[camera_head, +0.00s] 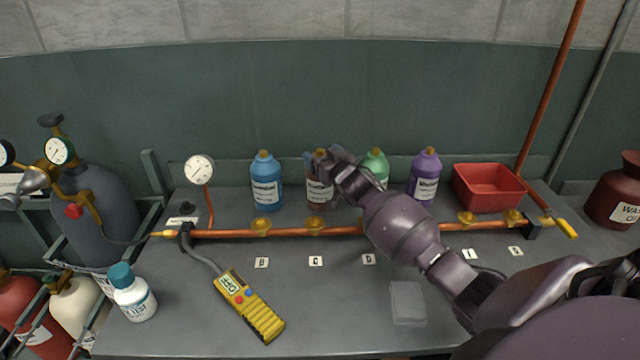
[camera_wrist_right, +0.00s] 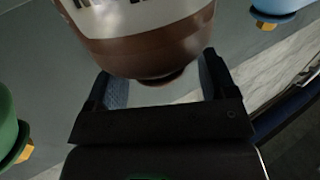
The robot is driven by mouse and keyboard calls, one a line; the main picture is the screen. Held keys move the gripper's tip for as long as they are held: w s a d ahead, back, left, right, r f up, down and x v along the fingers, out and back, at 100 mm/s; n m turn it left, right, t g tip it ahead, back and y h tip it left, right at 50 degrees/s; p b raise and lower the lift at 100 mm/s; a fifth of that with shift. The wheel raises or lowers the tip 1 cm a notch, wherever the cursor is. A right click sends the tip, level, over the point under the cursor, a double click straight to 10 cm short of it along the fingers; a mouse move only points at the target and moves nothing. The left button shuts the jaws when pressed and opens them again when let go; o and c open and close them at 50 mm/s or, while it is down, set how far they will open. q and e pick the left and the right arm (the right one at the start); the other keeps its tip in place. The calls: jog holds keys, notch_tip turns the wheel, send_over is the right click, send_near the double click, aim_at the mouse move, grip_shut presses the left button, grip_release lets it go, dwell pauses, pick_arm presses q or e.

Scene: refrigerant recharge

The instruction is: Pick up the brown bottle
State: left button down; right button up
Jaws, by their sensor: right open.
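The brown bottle (camera_head: 320,192) stands upright in the back row, behind the copper pipe, with a white label. My right gripper (camera_head: 324,160) is at its upper part in the head view and partly hides it. In the right wrist view the brown bottle (camera_wrist_right: 150,50) fills the top middle, with its brown end between the two open fingers. Clear gaps show beside the bottle there, and it is not gripped. My left gripper is in neither view.
A blue bottle (camera_head: 266,182) stands to the left; a green bottle (camera_head: 376,164) and a purple bottle (camera_head: 425,178) stand to the right. The copper pipe (camera_head: 290,232) runs in front. A red bin (camera_head: 488,188), yellow meter (camera_head: 250,306) and white bottle (camera_head: 134,297) are on the bench.

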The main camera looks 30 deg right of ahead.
jog(key=shift+w, duration=0.65)
grip_shut()
jog(key=shift+r, duration=0.15)
